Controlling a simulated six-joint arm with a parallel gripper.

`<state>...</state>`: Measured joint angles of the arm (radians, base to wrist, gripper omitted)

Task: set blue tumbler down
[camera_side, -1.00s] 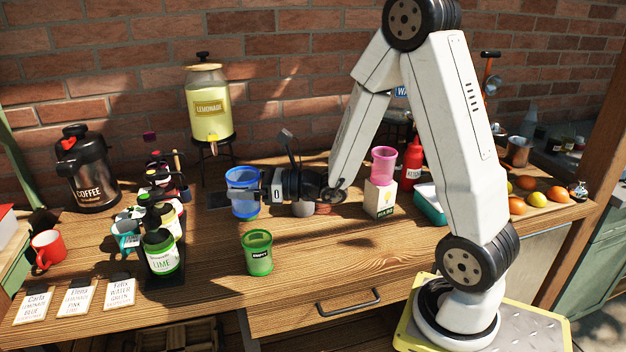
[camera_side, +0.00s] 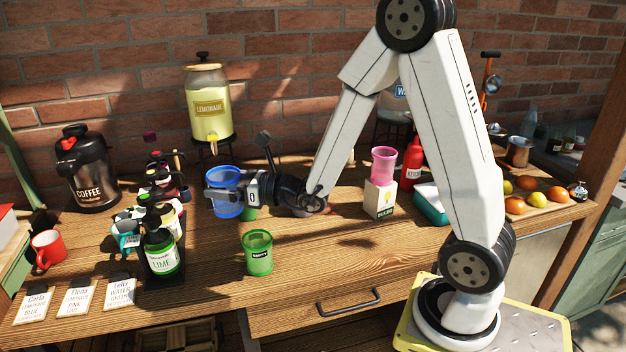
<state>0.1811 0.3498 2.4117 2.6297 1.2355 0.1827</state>
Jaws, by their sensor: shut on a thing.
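The blue tumbler (camera_side: 226,208) is a translucent cup at the middle left of the table, in front of the lemonade dispenser. It looks upright. My gripper (camera_side: 222,193) reaches in from the right and is shut on it near its upper part. Whether the tumbler's base touches the wood I cannot tell.
A green tumbler (camera_side: 258,253) stands in front. Syrup bottles such as the lime one (camera_side: 160,253) crowd the left. The lemonade dispenser (camera_side: 209,112) stands behind. Bare wood (camera_side: 330,240) lies to the right.

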